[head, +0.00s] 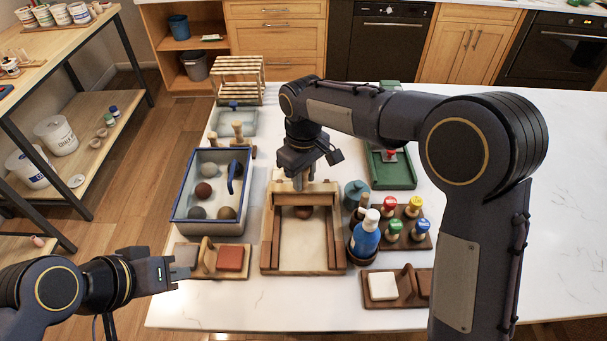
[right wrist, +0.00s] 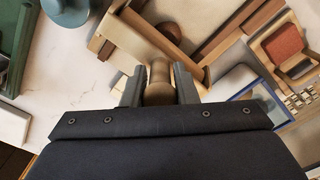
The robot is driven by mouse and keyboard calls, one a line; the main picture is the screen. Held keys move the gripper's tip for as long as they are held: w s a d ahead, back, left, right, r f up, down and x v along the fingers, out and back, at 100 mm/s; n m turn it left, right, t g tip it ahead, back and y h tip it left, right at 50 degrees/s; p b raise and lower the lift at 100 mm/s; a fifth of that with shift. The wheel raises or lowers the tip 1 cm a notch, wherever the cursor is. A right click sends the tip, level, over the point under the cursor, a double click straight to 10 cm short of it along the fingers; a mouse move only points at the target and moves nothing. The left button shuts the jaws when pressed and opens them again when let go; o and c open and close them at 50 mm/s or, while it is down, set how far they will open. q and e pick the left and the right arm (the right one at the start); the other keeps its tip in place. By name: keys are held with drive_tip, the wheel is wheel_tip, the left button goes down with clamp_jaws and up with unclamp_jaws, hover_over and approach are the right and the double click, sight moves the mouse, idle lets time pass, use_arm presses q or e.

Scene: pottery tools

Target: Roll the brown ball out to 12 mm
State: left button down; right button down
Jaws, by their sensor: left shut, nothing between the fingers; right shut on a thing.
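A rolling board (head: 310,258) with wooden side rails stands at the middle of the table. A brown ball (head: 304,212) lies on it near its far end, just on the near side of a wooden crossbar; the ball also shows in the right wrist view (right wrist: 169,31). My right gripper (head: 301,183) is shut on the upright wooden handle (right wrist: 158,84) of the crossbar piece. I cannot tell whether the bar touches the ball. My left gripper (head: 185,272) is shut and empty, low at the left beside a small wooden tray.
A blue-rimmed bin (head: 175,215) with several clay balls and a blue tool stands left of the board. The small wooden tray (head: 240,273) holds a red block (head: 230,258). A blue bottle (head: 366,236) and a rack of colored stamps (head: 417,241) stand close on the right.

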drive_tip(key=shift+s+f, duration=0.15)
drive_tip(key=shift+s, duration=0.4)
drive_tip(key=shift+s+b, duration=0.45)
drive_tip(key=shift+s, duration=0.35)
drive_tip(key=shift+w, duration=0.15)
drive_tip(key=shift+w+f+p, duration=0.1)
drive_tip(key=shift+w+p, duration=0.25)
drive_tip(key=shift+w, duration=0.15)
drive_tip(key=shift+w+f, duration=0.15)
drive_tip(key=shift+f, duration=0.05)
